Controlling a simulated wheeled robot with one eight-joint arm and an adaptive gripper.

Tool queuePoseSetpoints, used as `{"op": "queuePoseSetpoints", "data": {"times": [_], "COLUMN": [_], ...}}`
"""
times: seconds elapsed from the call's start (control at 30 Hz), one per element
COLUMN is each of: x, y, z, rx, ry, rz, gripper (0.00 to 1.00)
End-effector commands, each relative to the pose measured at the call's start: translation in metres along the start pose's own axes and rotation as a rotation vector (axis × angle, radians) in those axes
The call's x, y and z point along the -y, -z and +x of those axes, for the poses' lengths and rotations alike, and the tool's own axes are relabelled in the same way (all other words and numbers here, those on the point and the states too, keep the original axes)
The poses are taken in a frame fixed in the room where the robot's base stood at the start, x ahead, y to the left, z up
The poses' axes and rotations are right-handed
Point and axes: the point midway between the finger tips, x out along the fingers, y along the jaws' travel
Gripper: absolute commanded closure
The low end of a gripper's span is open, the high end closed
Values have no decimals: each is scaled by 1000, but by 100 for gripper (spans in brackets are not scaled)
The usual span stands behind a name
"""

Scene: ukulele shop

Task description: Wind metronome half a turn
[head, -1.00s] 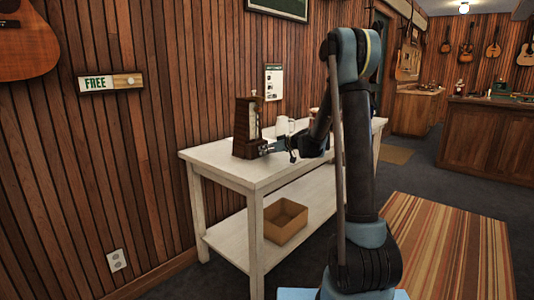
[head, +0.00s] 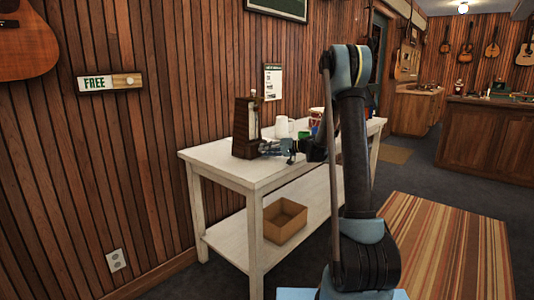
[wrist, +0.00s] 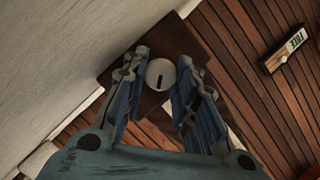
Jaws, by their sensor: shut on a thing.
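The metronome (head: 246,130) is a dark brown tapered wooden case standing upright on the left end of the white table (head: 207,154). My gripper (head: 268,148) is at its lower right side. In the wrist view, the metronome's brown side (wrist: 206,52) lies beyond the fingers. A round pale winding knob (wrist: 160,74) with a dark slot sits between the blue-padded fingers of my gripper (wrist: 161,68), which are shut on it. The slot runs nearly up and down in that picture. The finger contact on the knob is partly hidden.
A white mug (head: 282,127) and a red-and-white container (head: 317,116) stand behind my arm on the table. An open cardboard box (head: 285,221) sits on the lower shelf. A plank wall with a FREE sign (head: 96,84) runs behind. A striped rug (head: 440,245) lies at right.

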Motion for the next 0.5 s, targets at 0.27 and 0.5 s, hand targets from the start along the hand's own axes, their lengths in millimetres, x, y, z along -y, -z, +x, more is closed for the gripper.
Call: {"op": "queuePoseSetpoints", "data": {"times": [0.27, 0.5], "x": [-5, -6], "y": [2, 2], "z": [0, 0], "rx": [-5, -6], "ry": [94, 160], "rz": [233, 391], "gripper": [97, 97]}}
